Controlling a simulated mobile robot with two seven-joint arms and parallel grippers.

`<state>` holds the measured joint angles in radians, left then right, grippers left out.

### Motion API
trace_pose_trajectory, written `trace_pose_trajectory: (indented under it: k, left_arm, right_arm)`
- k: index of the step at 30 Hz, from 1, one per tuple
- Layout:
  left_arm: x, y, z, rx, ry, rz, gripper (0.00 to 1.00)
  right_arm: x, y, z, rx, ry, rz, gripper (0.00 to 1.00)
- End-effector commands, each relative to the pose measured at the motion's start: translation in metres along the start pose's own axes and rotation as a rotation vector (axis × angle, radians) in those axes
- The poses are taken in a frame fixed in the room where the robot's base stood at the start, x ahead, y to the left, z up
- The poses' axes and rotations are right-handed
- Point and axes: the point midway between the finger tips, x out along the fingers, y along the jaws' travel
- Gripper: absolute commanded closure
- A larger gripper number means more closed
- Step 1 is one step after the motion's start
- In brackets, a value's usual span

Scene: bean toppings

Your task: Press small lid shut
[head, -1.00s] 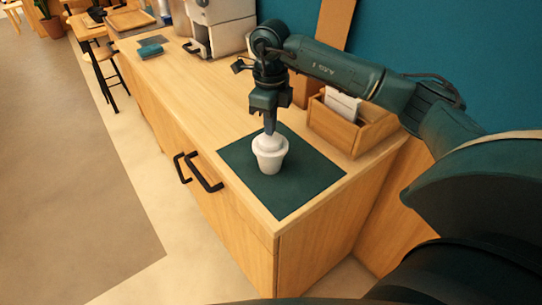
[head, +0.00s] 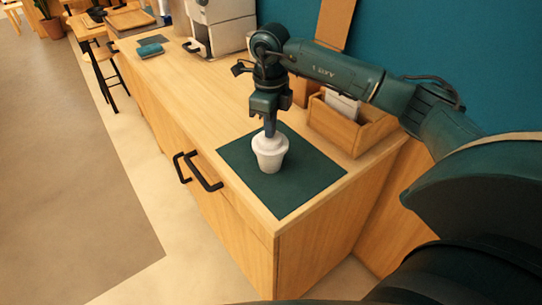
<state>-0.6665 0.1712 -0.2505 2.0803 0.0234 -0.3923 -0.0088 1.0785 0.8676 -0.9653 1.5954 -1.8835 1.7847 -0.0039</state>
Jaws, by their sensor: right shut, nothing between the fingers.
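A white cup (head: 270,161) stands upright on a dark green mat (head: 308,183) near the counter's front end. A small white lid (head: 264,141) sits on top of the cup. Whether its rim is fully seated I cannot tell. My right gripper (head: 270,134) points straight down over the lid, shut and with nothing between its fingers. Its fingertips appear to touch the lid's top and hide part of it. My left gripper is not in view.
A wooden box (head: 343,128) with white papers stands behind the mat, near the wall. A white machine (head: 218,25) and a folded teal cloth (head: 150,50) are further back. The wooden counter (head: 190,92) between is clear. Black handles (head: 205,172) stick out from its front.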

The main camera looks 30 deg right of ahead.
Motion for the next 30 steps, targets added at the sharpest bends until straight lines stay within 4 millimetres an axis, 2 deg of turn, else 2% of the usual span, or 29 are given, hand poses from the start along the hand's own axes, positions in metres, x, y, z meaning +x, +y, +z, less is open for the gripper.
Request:
trace_pose_trajectory:
  k: [5,14,17,25,30]
  left_arm:
    - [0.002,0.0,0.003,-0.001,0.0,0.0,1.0]
    - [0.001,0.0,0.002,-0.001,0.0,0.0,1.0]
    - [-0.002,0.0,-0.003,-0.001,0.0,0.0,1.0]
    - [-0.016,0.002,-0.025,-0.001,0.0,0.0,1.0]
    - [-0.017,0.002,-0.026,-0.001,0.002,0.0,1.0]
  right_arm:
    - [0.006,0.0,0.0,0.001,0.001,0.0,1.0]
    - [0.004,0.0,0.0,0.0,0.002,0.0,1.0]
    - [-0.004,0.0,0.0,0.001,0.001,0.0,1.0]
    - [-0.04,0.0,0.0,0.001,0.001,0.0,1.0]
    - [-0.043,0.0,0.0,0.001,0.001,0.0,1.0]
